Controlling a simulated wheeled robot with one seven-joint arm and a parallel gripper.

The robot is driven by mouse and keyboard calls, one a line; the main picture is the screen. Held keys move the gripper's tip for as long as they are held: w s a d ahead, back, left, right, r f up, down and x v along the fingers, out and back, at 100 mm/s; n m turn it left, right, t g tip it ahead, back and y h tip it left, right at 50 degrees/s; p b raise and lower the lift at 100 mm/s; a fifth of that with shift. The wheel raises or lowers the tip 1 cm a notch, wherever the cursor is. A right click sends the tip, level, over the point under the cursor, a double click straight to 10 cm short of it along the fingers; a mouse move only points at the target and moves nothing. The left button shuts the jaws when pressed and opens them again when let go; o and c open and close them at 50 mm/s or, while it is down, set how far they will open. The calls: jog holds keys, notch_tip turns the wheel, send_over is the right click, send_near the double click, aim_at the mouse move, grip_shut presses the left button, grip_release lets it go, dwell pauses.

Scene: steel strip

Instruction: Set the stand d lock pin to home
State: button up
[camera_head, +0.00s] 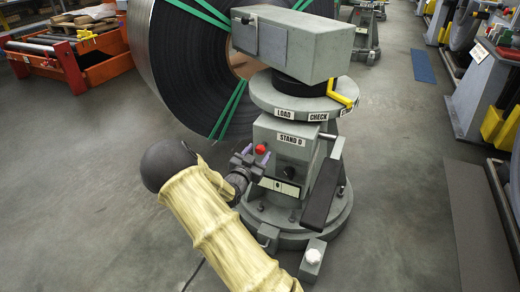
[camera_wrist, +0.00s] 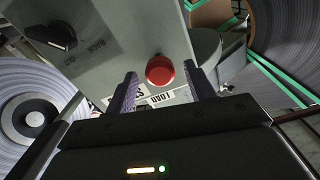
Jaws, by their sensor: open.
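Stand D (camera_head: 295,140) is a grey pedestal labelled STAND D, with a red round knob (camera_head: 260,149) and a black rotary knob (camera_head: 289,172) on its front. I cannot tell for certain which part is the lock pin; the red knob is one candidate. My gripper (camera_head: 257,154) is open at the stand's front face. In the wrist view the red knob (camera_wrist: 160,69) shows between the two spread fingers (camera_wrist: 160,74), with gaps on both sides. The black knob (camera_wrist: 50,36) shows at upper left there, beside a two-position label.
A round collar (camera_head: 300,101) with LOAD and CHECK labels and a yellow pointer (camera_head: 345,97) sits above, under a grey box head (camera_head: 292,43). A large strip coil (camera_head: 170,62) stands behind.

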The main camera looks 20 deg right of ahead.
jog(key=p+v, duration=0.3)
jog(key=v, duration=1.2)
jog(key=shift+p, duration=0.4)
jog(key=shift+d, duration=0.15)
